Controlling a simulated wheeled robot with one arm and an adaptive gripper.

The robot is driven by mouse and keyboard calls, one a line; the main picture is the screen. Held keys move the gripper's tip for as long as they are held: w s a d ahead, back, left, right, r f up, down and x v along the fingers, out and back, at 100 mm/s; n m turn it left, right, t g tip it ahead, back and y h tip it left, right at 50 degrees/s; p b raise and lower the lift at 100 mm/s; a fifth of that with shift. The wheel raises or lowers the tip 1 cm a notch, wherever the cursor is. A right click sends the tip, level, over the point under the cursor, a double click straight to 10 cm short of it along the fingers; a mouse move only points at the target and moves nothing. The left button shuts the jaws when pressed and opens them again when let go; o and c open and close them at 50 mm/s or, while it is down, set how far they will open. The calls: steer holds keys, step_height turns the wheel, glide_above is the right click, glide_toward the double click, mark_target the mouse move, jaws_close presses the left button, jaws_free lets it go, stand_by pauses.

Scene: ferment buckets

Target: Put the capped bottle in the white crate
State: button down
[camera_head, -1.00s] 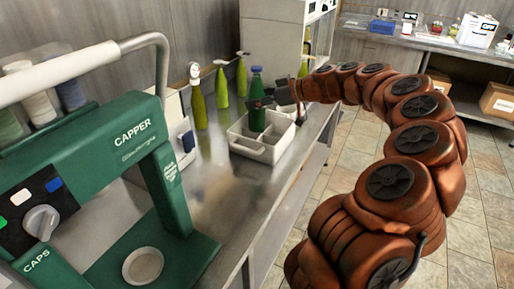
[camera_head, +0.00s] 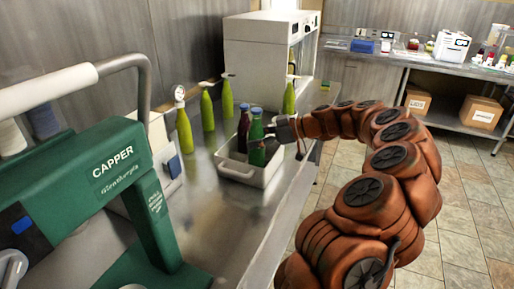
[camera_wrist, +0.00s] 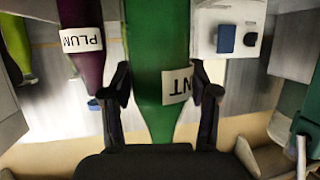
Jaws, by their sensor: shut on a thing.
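The green bottle (camera_head: 257,148) with a blue cap stands upright at the white crate (camera_head: 237,172), its lower end within the crate's outline in the head view. I cannot tell whether it touches the crate's floor. My gripper (camera_head: 270,137) is shut on the green bottle from the right. In the wrist view, the green bottle (camera_wrist: 155,60) is between my two fingers, its white label partly showing "NT". A dark purple bottle (camera_head: 243,128) is just left of the green one. The wrist view shows it, labelled "PLUM", close by but apart (camera_wrist: 88,75).
Several yellow-green bottles (camera_head: 184,130) stand behind the crate on the steel bench. The green capper (camera_head: 115,165) fills the left foreground. A white cabinet machine (camera_head: 262,55) stands at the back. Bare bench lies in front of the crate.

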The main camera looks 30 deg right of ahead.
steer(key=shift+f+p, duration=0.45)
steer(key=shift+f, duration=1.35)
steer(key=shift+f, duration=0.15)
steer(key=shift+c, duration=1.4)
jaws_free()
steer(key=shift+r, duration=0.25)
steer(key=b+v, duration=0.3)
steer(key=v, duration=0.9)
